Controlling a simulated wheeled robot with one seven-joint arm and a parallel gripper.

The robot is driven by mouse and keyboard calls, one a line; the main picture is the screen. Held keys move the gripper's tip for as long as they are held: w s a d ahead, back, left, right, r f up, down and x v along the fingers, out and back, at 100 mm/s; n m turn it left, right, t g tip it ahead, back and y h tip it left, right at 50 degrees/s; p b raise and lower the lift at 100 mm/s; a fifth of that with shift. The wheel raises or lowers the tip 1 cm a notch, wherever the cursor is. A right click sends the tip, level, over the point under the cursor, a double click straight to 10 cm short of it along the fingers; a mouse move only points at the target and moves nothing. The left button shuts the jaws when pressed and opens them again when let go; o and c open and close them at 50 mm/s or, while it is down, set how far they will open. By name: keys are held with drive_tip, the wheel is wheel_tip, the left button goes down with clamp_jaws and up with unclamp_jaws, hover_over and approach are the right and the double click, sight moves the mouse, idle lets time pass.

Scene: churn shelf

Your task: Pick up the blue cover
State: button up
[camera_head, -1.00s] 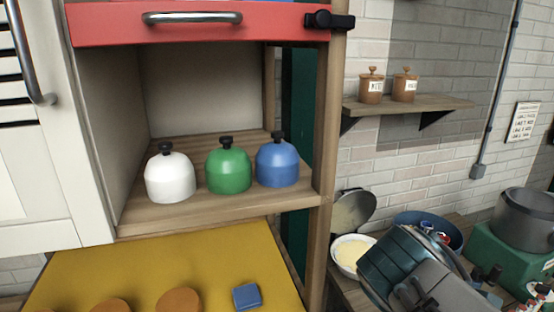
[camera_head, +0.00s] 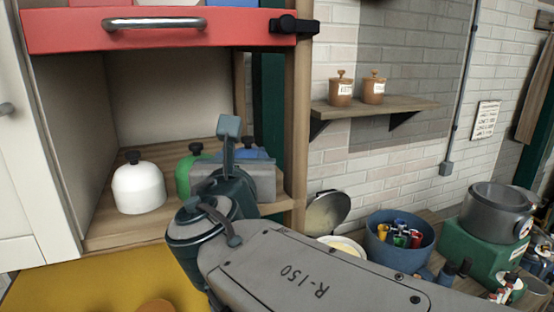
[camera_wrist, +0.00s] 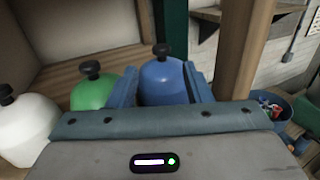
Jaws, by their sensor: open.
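The blue cover (camera_wrist: 165,82) is a dome with a black knob, standing on the wooden shelf (camera_head: 110,232) at the right of the row. In the wrist view my open gripper (camera_wrist: 160,88) has one finger on each side of it, with the dome between them. Whether the fingers touch it I cannot tell. In the head view my arm and gripper hide most of the blue cover. The green cover (camera_wrist: 92,92) stands just left of the left finger. The white cover (camera_head: 138,188) stands further left.
A wooden post (camera_head: 296,120) rises close to the right of my gripper. A red drawer (camera_head: 70,32) is above the shelf opening. A blue bowl with colourful items (camera_head: 385,245) and a grey pot (camera_head: 497,210) are at the right.

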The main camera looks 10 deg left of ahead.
sight(247, 140)
drive_tip(key=shift+w+a, duration=0.2)
drive_tip(key=shift+w, duration=1.05)
drive_tip(key=shift+w+a+r+p, duration=0.15)
drive_tip(key=shift+w+p, duration=0.25)
drive_tip(key=shift+w, duration=0.45)
drive_tip(key=shift+w+a+r+p, duration=0.1)
drive_tip(key=shift+w+p, duration=0.35)
drive_tip(key=shift+w, duration=0.4)
drive_tip(key=shift+w+a+r+p, duration=0.15)
drive_tip(key=shift+w+p, duration=0.25)
drive_tip(key=shift+w, duration=0.45)
drive_tip(key=shift+d, duration=0.1)
clamp_jaws()
